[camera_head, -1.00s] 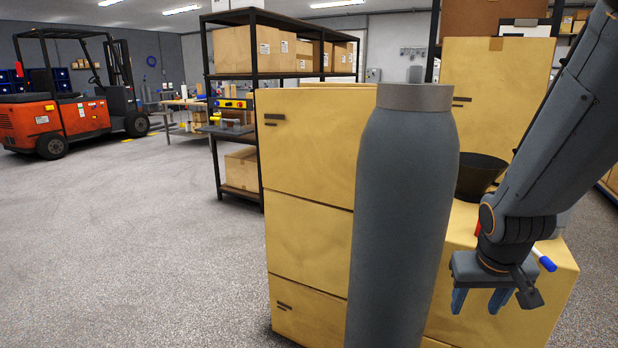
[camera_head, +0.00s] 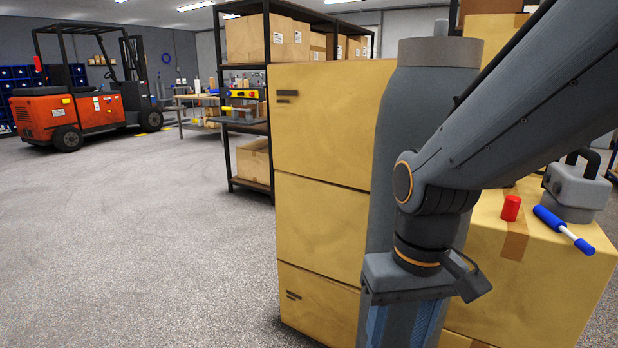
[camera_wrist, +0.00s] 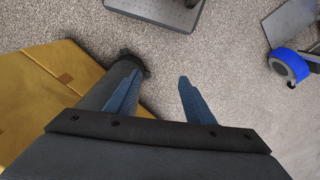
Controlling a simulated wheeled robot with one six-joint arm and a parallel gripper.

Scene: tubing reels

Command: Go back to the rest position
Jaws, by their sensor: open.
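My gripper (camera_head: 405,325) hangs below my arm, pointing down, in front of my own grey column in the head view. Its blue fingers run off toward the bottom edge of that view. In the wrist view my gripper (camera_wrist: 159,82) is open, with a clear gap between its two blue fingers. Nothing is held between them, and bare speckled floor shows through the gap.
Stacked cardboard boxes (camera_head: 320,150) stand behind my column. A box top (camera_head: 510,240) at right bears a red cylinder (camera_head: 511,208), a blue-and-white tool (camera_head: 563,229) and a grey handled object (camera_head: 577,188). A forklift (camera_head: 75,112) stands far left; floor between is open.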

